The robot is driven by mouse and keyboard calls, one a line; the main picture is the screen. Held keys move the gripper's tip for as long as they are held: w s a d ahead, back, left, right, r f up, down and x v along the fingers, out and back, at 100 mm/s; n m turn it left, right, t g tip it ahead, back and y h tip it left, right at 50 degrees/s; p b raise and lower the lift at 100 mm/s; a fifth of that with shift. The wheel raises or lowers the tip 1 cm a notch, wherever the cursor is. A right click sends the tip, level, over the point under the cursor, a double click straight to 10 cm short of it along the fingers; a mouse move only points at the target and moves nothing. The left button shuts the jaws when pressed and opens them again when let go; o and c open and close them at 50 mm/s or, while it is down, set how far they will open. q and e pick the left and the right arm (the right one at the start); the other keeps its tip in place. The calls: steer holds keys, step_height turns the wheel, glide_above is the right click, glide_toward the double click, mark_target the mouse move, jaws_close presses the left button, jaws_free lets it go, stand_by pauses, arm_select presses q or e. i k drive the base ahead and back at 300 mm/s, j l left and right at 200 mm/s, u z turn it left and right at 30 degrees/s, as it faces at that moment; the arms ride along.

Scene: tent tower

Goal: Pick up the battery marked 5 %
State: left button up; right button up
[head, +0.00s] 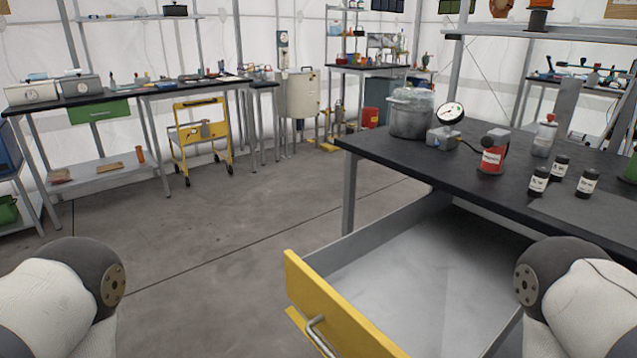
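Three small dark cylinders with white labels stand upright on the black-topped table at the right: a front left one (538,181), a rear one (558,168) and a front right one (586,183). Their labels are too small to read, so I cannot tell whether any is the battery marked 5 %. Only rounded parts of my two arms show at the lower left and lower right. Neither of my grippers is in view.
The black table (400,160) has an open, empty-looking drawer (400,275) with a yellow front, jutting into the foreground. A red-labelled container (491,156), a dial gauge (451,113) and a clear-lidded pot (410,113) stand on the table. The concrete floor (220,230) left of it is clear.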

mark_target(561, 162)
steer(key=l+z, duration=0.1)
steer(key=z, duration=0.75)
steer(key=i+l+z, duration=0.1)
steer(key=z, duration=0.3)
steer(key=i+l+z, duration=0.1)
steer(key=l+z, duration=0.2)
steer(key=l, duration=0.45)
